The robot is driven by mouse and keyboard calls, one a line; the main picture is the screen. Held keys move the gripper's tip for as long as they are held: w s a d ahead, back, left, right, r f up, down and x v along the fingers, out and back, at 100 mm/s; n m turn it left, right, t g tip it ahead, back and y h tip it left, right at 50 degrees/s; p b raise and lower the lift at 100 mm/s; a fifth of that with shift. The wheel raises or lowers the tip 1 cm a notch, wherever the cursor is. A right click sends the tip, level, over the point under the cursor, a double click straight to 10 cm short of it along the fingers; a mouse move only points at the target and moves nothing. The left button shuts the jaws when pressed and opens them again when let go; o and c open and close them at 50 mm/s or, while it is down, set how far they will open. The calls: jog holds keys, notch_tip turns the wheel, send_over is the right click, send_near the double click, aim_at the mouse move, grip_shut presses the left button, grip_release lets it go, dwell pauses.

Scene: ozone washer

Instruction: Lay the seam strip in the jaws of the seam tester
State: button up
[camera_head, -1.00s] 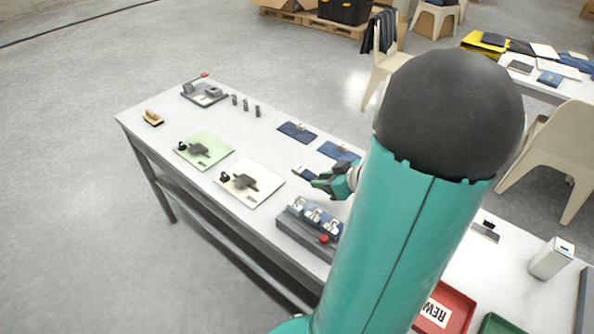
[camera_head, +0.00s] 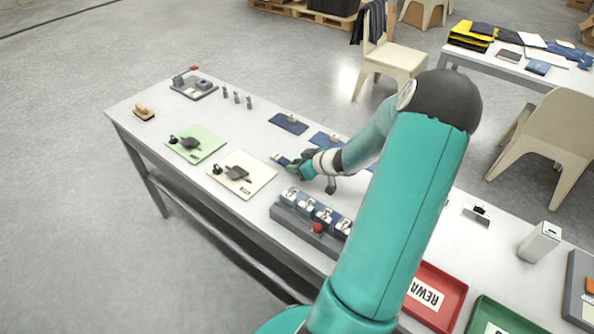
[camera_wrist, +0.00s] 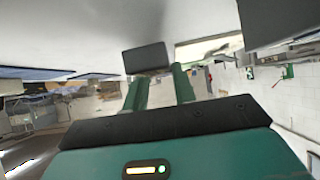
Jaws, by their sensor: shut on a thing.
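My gripper (camera_head: 295,167) is shut on a small dark blue strip (camera_head: 281,159), held over the bench between the cream board and the blue cloths. In the wrist view, a dark slab (camera_wrist: 147,58), which looks like the held strip, shows beyond my green fingers (camera_wrist: 160,90). A grey device with a red knob (camera_head: 194,86), possibly the seam tester, stands at the bench's far left end. Its jaws are too small to make out. A grey block (camera_head: 285,216) with several clamp-like fittings and a red button stands nearer, below my gripper.
A green board (camera_head: 197,152) and a cream board (camera_head: 260,174) carry dark fixtures. Blue cloths (camera_head: 289,123) lie behind. Small grey posts (camera_head: 237,97) and a wooden-handled brush (camera_head: 143,112) stand farther left. A red tray (camera_head: 452,292) is at right. The bench between posts and boards is clear.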

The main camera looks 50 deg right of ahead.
jog(key=shift+f, duration=1.2)
jog(key=shift+f, duration=0.2)
jog(key=o, duration=1)
jog(key=shift+r, duration=0.1)
